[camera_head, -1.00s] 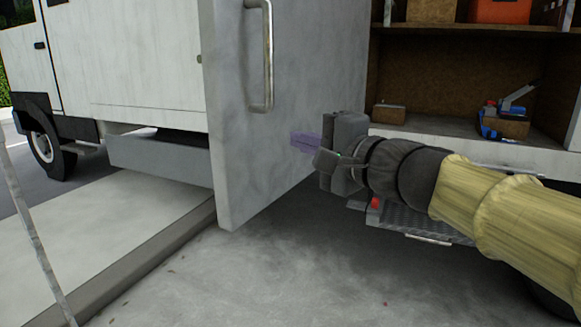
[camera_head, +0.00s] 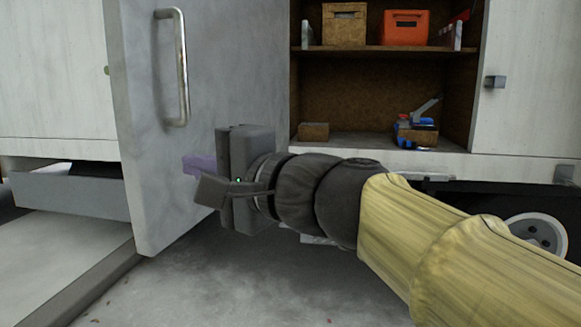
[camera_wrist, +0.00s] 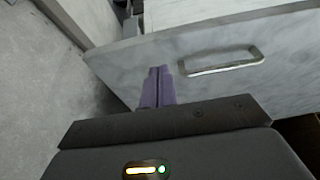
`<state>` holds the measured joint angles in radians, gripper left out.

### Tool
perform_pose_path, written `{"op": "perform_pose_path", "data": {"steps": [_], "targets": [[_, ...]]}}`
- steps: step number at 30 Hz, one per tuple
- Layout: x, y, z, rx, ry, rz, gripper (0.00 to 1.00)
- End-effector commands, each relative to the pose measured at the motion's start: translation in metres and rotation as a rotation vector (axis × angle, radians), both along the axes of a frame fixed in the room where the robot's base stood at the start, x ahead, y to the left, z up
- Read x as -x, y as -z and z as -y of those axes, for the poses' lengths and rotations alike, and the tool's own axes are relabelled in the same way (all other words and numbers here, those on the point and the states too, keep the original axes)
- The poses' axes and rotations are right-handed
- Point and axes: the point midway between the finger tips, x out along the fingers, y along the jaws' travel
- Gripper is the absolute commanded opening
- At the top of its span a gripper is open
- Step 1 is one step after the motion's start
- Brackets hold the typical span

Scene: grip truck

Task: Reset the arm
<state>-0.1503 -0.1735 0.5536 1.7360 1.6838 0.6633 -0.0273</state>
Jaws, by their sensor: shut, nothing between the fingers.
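My gripper (camera_head: 200,165) is in front of the open truck door (camera_head: 150,120), with its purple fingers pointing at the door's face. In the wrist view my gripper (camera_wrist: 157,75) has its two fingers together with nothing between them. The long metal handle (camera_head: 181,68) is on the door above my gripper. The handle also shows in the wrist view (camera_wrist: 222,62), to the right of the fingers and apart from them. I cannot tell whether the fingertips touch the door.
The open truck compartment behind my arm has shelves (camera_head: 385,52) with a tan crate (camera_head: 344,24), an orange crate (camera_head: 405,28), a small brown box (camera_head: 313,131) and a blue tool (camera_head: 417,128). A wheel (camera_head: 537,237) is at the right. The pavement (camera_head: 190,285) in front is clear.

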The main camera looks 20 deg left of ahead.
Motion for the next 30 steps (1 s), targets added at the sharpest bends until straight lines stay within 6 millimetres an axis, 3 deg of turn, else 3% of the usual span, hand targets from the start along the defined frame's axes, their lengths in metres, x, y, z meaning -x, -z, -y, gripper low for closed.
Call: {"op": "perform_pose_path", "data": {"steps": [5,8,11,14,18,22,26,30], "targets": [[-0.002,0.001,0.001,0.005,0.004,0.001,0.0],[-0.013,0.012,0.006,0.046,0.029,0.002,0.0],[-0.036,0.037,0.02,0.136,0.078,0.011,0.0],[-0.066,0.074,0.046,0.276,0.146,0.02,0.0],[-0.103,0.134,0.096,0.501,0.227,0.029,0.0],[-0.123,0.187,0.153,0.715,0.277,0.031,0.0],[-0.129,0.236,0.214,0.929,0.289,0.027,0.0],[-0.119,0.28,0.28,1.145,0.262,0.02,0.0]]}}
